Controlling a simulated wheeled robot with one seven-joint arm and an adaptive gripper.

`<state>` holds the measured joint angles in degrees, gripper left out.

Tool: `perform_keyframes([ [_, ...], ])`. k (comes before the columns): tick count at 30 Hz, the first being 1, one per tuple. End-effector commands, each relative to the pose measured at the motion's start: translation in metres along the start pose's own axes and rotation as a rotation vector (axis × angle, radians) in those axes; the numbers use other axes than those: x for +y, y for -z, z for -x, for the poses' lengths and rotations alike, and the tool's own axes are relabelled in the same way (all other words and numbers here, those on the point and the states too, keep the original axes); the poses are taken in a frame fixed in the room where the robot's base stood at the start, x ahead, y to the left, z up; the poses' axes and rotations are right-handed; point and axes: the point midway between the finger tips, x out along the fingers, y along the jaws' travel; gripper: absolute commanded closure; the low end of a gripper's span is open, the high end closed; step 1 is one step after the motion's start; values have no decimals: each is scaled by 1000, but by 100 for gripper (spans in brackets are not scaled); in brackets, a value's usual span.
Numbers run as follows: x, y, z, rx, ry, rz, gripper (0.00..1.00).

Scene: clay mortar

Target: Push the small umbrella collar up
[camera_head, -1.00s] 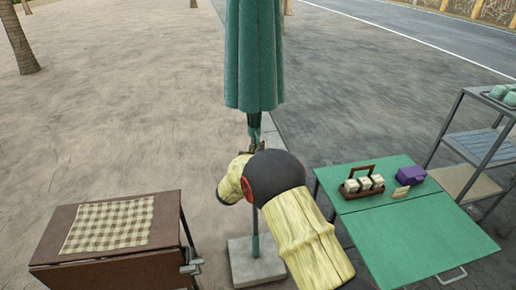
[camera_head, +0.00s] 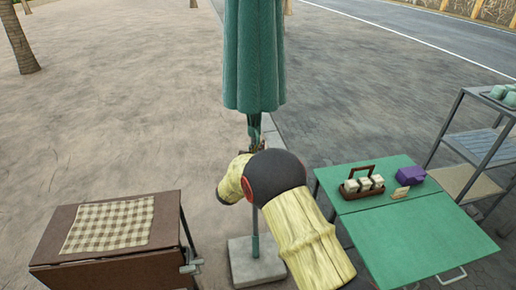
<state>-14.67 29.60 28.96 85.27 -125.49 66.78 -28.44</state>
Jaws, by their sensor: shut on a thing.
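A closed green umbrella (camera_head: 253,60) hangs folded around its upright pole, which stands in a pale square base (camera_head: 256,264). Just below the canopy's lower edge, thin dark struts and a green part (camera_head: 254,126) show around the pole. The small collar cannot be told apart clearly there. My gripper (camera_head: 257,146) is at the pole just under the canopy, mostly hidden behind my arm's black joint. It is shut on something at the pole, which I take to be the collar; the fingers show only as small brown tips.
A brown cabinet (camera_head: 50,262) with a checked cloth (camera_head: 110,225) stands at left. A green table (camera_head: 420,240) at right carries a caddy (camera_head: 362,186) with jars, a small card (camera_head: 400,193) and a purple box (camera_head: 411,175). A grey shelf (camera_head: 476,145) stands far right. Open pavement lies behind.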

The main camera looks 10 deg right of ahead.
Motion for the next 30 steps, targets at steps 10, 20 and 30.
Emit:
perform_keyframes([
  [10, 2, -90, 0, -10, -1, -8, 100],
  [20, 2, -210, 0, -14, -1, -10, 100],
  [30, 3, -303, 1, -13, -1, -8, 100],
])
